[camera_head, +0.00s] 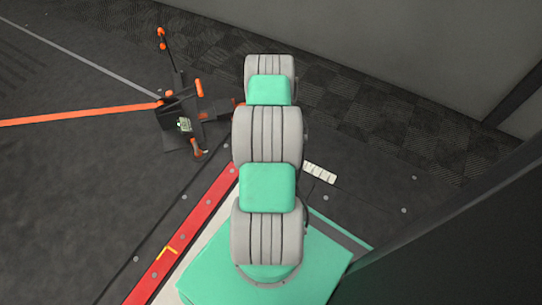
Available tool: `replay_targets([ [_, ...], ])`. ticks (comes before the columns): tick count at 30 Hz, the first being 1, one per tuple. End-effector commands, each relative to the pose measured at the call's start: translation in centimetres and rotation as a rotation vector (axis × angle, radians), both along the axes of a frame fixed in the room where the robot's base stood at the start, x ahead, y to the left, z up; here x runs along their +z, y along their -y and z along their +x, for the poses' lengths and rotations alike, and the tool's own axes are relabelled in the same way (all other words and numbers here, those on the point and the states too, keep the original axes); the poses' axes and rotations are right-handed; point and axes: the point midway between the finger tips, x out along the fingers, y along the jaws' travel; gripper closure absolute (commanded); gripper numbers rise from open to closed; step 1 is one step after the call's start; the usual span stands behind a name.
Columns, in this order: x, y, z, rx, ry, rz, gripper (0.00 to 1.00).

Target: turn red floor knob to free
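No red floor knob shows clearly. A dark floor device (180,118) with orange handles stands left of my arm. A small reddish-orange end piece (199,153) sticks out at its lower right, and a red-orange part (238,102) shows at the left edge of my arm, partly covered by it. I cannot tell whether either is the knob. My grey and green arm reaches from my base up the middle of the picture. My gripper cannot be made out; the arm links hide what lies beneath them.
An orange strap (80,115) runs from the device to the left edge. A red floor strip (190,225) runs diagonally left of my base. A small white strip (320,172) lies right of my arm. Grey walls (400,45) close off the upper right. Dark floor is open at lower left.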

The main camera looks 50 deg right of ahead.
Motion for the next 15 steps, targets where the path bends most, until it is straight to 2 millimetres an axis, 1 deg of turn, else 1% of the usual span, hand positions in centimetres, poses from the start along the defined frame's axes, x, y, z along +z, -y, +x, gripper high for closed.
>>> replay_targets([
  [1, -0.1, -0.25, -0.14, -0.01, -0.004, 0.006, 0.87],
  [15, -0.09, -0.26, -0.16, -0.035, -0.004, 0.006, 0.87],
])
